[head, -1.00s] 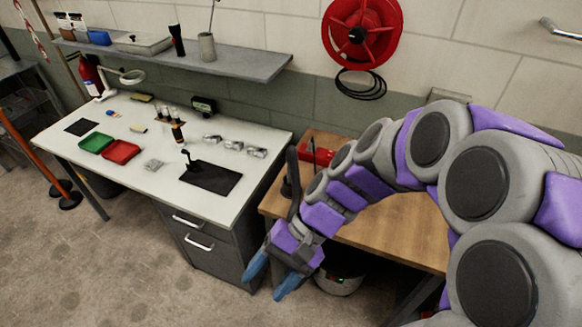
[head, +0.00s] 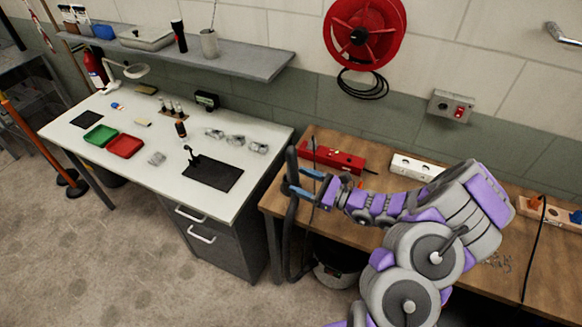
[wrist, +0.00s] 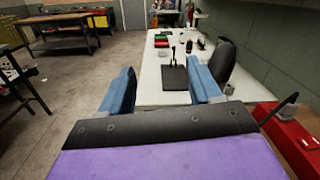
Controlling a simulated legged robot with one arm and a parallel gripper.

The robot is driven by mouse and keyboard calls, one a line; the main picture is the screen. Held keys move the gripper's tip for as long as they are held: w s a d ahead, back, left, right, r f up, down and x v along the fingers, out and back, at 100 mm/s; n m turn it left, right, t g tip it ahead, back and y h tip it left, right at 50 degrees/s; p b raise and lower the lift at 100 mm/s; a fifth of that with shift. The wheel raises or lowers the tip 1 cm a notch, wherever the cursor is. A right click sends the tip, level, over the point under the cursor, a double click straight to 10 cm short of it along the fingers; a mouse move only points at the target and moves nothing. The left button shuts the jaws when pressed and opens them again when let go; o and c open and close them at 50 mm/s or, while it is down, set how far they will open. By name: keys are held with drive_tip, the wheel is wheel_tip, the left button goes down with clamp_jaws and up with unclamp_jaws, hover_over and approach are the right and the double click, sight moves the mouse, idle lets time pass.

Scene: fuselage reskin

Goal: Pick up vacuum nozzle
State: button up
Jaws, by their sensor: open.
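The vacuum nozzle, which I take to be the dark upright piece (head: 291,157) at the left end of the wooden bench, joins a dark hose running down beside the bench. My gripper (head: 296,181) is open, its two blue fingers pointing left and level with the nozzle. In the wrist view, my gripper (wrist: 161,72) has nothing visible between its fingers. A dark rounded piece (wrist: 224,60), likely the nozzle, shows behind and right of the right finger there. Whether a finger touches it I cannot tell. My fingers partly cover it in the head view.
The wooden bench (head: 360,212) carries a red box (head: 335,158) and a white power strip (head: 415,167) at the back. A round machine (head: 338,265) stands beneath. The white table (head: 235,205) with a black mat and trays is to the left.

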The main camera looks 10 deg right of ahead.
sight(293, 168)
drive_tip(key=w+d+f+m+t+h, duration=0.25)
drive_tip(key=d+f+m+h, duration=0.2)
drive_tip(key=d+f, duration=0.3)
drive_tip(key=shift+m+t+y, duration=0.25)
drive_tip(key=shift+m+t, duration=0.1)
drive_tip(key=b+x, duration=0.1)
drive_tip(key=x, duration=0.9)
drive_tip(key=shift+s+a, duration=0.1)
drive_tip(key=x, duration=0.2)
drive_tip(key=b+x, duration=0.1)
drive_tip(key=x, duration=0.2)
drive_tip(key=shift+w+f, duration=0.15)
drive_tip(key=shift+w, duration=0.3)
drive_tip(key=shift+w+a, duration=0.25)
drive_tip(key=shift+d, duration=0.1)
drive_tip(key=c, duration=1.1)
